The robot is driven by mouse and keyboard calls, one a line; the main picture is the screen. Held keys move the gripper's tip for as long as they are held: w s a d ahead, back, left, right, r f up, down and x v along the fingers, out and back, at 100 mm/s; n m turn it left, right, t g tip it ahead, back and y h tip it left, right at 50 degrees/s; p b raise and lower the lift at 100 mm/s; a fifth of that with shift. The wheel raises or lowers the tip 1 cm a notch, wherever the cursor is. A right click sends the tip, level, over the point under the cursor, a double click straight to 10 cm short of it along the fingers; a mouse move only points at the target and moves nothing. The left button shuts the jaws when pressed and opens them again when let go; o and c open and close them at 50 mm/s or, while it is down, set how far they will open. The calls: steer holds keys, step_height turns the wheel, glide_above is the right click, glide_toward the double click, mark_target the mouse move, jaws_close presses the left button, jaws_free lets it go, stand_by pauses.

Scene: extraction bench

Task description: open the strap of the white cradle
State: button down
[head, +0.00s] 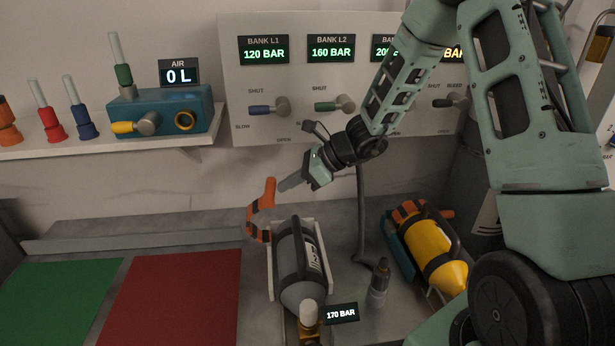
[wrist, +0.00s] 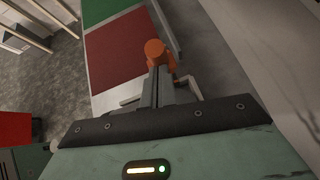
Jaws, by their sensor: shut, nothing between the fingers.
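The white cradle (head: 323,262) lies on the bench and holds a grey cylinder (head: 292,262) with a dark band and handle. Its orange-and-black strap (head: 262,205) stands up at the cradle's far left end, swung clear of the cylinder rather than across it. My gripper (head: 283,187) is shut and empty, its fingertips just right of the strap's upper end. In the wrist view the orange strap end (wrist: 155,50) shows just beyond the shut fingers (wrist: 158,78). I cannot tell whether they touch. The fingers hide part of the cradle there.
A yellow cylinder (head: 430,246) lies in a blue cradle (head: 400,254) to the right, under an orange strap (head: 408,211). A small bottle (head: 379,281) stands between the cradles. Green (head: 58,300) and red (head: 178,296) mats lie left. A valve panel (head: 300,123) stands behind.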

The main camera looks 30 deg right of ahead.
steer(key=w+a+g+h+p, duration=0.1)
steer(key=w+a+h+p, duration=0.2)
steer(key=a+p, duration=0.2)
steer(key=a, duration=0.2)
steer(key=shift+a+r+g, duration=0.3)
steer(key=shift+a, duration=0.15)
steer(key=shift+r, duration=0.1)
